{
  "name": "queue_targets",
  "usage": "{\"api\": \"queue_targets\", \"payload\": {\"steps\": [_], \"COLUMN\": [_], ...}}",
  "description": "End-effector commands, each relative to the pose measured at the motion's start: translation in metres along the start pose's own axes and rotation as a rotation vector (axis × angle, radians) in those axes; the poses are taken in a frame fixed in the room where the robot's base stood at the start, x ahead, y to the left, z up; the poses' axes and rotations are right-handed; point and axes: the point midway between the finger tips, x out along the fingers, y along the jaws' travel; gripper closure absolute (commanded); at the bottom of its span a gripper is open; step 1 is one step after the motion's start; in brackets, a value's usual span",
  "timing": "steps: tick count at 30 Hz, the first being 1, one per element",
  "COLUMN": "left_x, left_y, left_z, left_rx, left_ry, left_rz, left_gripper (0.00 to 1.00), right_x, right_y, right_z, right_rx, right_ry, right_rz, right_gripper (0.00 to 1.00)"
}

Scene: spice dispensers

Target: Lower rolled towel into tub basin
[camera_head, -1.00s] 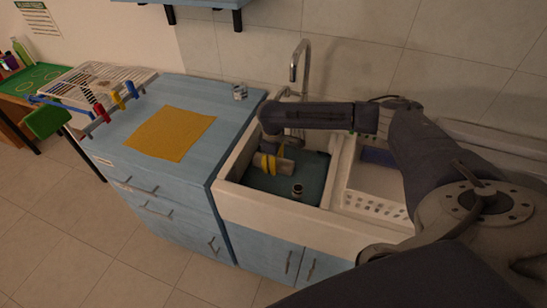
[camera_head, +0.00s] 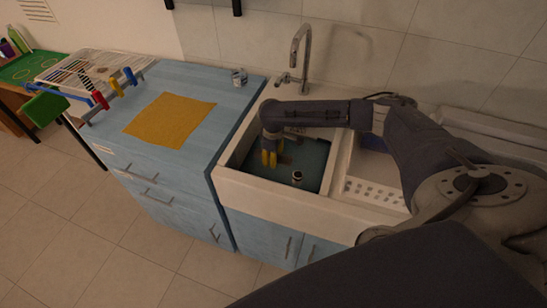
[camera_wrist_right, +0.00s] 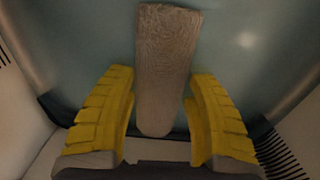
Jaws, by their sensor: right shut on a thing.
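The rolled towel (camera_wrist_right: 165,65) is a grey-beige textured roll, lengthwise between the yellow fingers of my right gripper (camera_wrist_right: 160,100) in the right wrist view. That gripper is shut on it. In the head view the right gripper (camera_head: 269,158) points down inside the tub basin (camera_head: 248,190), a white sink with a teal bottom. Only a small part of the towel (camera_head: 286,157) shows there, beside the yellow fingers. Whether the towel touches the basin bottom is hard to tell. My left gripper is not in view.
A small dark upright cylinder (camera_head: 297,177) stands in the basin near its front. A tall faucet (camera_head: 304,55) rises behind. A white perforated rack (camera_head: 375,192) is to the right. A blue cabinet top at left holds a yellow cloth (camera_head: 170,120) and a small metal cup (camera_head: 239,77).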

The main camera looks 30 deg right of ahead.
Motion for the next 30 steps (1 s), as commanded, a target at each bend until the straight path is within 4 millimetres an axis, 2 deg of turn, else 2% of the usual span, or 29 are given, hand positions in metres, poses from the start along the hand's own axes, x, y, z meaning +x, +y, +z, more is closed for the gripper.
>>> {"api": "queue_targets", "payload": {"steps": [2,3,9,16,20,23,30], "left_x": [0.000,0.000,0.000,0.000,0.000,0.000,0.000], "left_y": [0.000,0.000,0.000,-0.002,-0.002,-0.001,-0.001], "left_z": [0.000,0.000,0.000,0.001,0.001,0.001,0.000], "left_rx": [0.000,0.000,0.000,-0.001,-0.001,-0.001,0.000], "left_ry": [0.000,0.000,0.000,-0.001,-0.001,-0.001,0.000], "left_rz": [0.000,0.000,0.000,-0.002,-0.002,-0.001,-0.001], "left_gripper": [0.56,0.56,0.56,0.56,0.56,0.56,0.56], "right_x": [0.000,0.000,0.000,0.000,-0.007,-0.018,-0.061], "right_y": [0.000,0.000,0.000,0.000,0.000,0.000,0.001], "right_z": [0.000,0.000,0.000,0.000,-0.001,-0.001,-0.001], "right_rx": [0.000,0.000,0.000,0.000,0.000,0.000,0.000], "right_ry": [0.000,0.000,0.000,0.000,0.001,0.002,0.003], "right_rz": [0.000,0.000,0.000,0.000,0.000,0.000,0.002], "right_gripper": [0.85,0.49,0.27,0.27,0.27,0.27,0.27]}}
